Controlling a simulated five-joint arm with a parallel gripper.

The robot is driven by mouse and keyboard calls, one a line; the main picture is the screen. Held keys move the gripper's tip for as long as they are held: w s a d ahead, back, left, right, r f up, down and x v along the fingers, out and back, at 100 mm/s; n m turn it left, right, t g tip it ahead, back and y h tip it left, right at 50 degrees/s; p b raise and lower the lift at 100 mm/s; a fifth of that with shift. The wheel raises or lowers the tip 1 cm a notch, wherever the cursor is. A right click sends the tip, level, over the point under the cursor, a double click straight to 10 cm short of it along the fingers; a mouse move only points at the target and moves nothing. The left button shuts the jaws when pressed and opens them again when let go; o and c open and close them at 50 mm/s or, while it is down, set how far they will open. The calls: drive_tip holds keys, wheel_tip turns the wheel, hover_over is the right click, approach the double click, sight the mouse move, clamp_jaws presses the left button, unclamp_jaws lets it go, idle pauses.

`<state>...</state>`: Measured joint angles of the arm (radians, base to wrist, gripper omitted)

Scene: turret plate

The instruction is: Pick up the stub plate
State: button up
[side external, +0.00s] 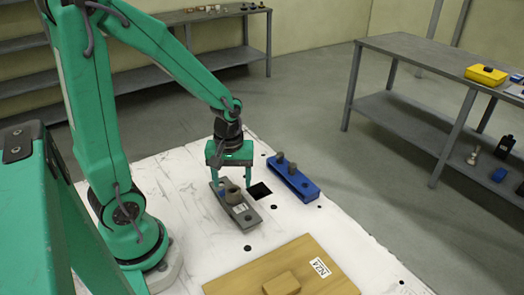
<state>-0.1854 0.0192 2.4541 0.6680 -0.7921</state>
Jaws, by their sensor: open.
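My gripper (234,185) is green and points straight down, with its two fingers apart. It is over a grey plate (246,218) that carries a short brownish-grey cylinder (233,196). The fingertips are low, one to each side of the cylinder in the picture; I cannot tell whether they touch the plate. A wooden board (240,283) with a small wooden block (282,283) and a white label lies at the front. Which of these is the stub plate is not marked legibly.
A grey bench (435,65) with a yellow box (486,74) stands apart at the right. Shelves line the back wall.

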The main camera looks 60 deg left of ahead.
sight(233, 190)
drive_tip(key=shift+f, duration=2.4)
drive_tip(key=shift+c, duration=0.4)
clamp_jaws()
drive_tip(key=shift+r, duration=0.2)
drive_tip(key=shift+r, duration=1.45)
drive_tip(key=s+d+r, duration=0.4)
drive_tip(key=d+r, duration=0.3)
drive_tip(key=d, duration=0.4)
drive_tip(key=shift+r, duration=0.4)
